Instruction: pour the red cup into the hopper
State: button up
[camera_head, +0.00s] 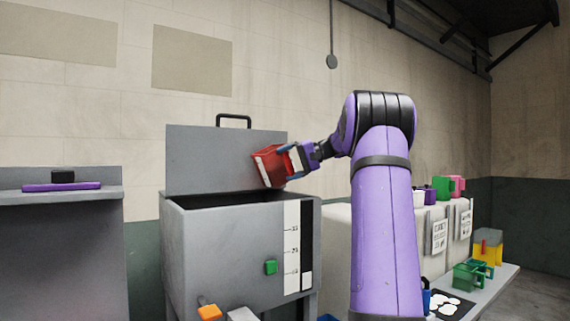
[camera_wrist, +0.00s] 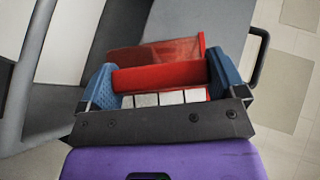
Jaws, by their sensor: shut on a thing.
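The red cup (camera_head: 268,167) is held over the right part of the hopper (camera_head: 225,245), tilted with its mouth toward the left. My gripper (camera_head: 296,161) is shut on the cup from the right. In the wrist view the blue fingers of my gripper (camera_wrist: 164,82) close on the two ends of the red handle of the cup (camera_wrist: 160,77). The hopper is a grey box with its lid (camera_head: 205,160) raised at the back and a dark opening on top. What is inside the cup and the hopper is hidden.
A level scale (camera_head: 292,250) and a green button (camera_head: 270,267) are on the hopper front. More cups (camera_head: 442,189) stand on a ledge. A grey shelf (camera_head: 75,195) stands left.

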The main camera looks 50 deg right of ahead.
jog(key=shift+s+d+r+n+g+h, duration=0.1)
jog(key=shift+n+g+h, duration=0.2)
jog(key=shift+h, duration=0.2)
jog(key=shift+d+r+n+g+h, duration=0.1)
jog(key=shift+n+g+h, duration=0.2)
jog(key=shift+h, duration=0.2)
jog(key=h, duration=0.1)
jog(key=n+g+h, duration=0.1)
jog(key=h, duration=0.1)
jog(key=shift+a+f, duration=0.15)
jog(key=shift+f, duration=0.15)
jog(key=shift+a+f+n+g+h, duration=0.2)
jog(key=shift+f+n+g+h, duration=0.3)
jog(key=shift+h, duration=0.5)
jog(key=h, duration=0.1)
jog(key=a+f+n+g+h, duration=0.1)
jog(key=h, duration=0.1)
jog(key=a+n+h, duration=0.1)
jog(key=shift+w+f+h, duration=0.25)
jog(key=shift+w+h, duration=0.1)
jog(key=shift+h, duration=0.05)
jog(key=shift+w+a+r+n+g+h, duration=0.1)
jog(key=shift+a+r+n+g+h, duration=0.25)
jog(key=shift+h, duration=0.4)
jog(key=shift+w+a+r+n+g+h, duration=0.1)
jog(key=shift+a+r+n+g+h, duration=0.1)
jog(key=shift+a+h, duration=0.4)
jog(key=shift+d, duration=0.15)
jog(key=shift+d, duration=0.1)
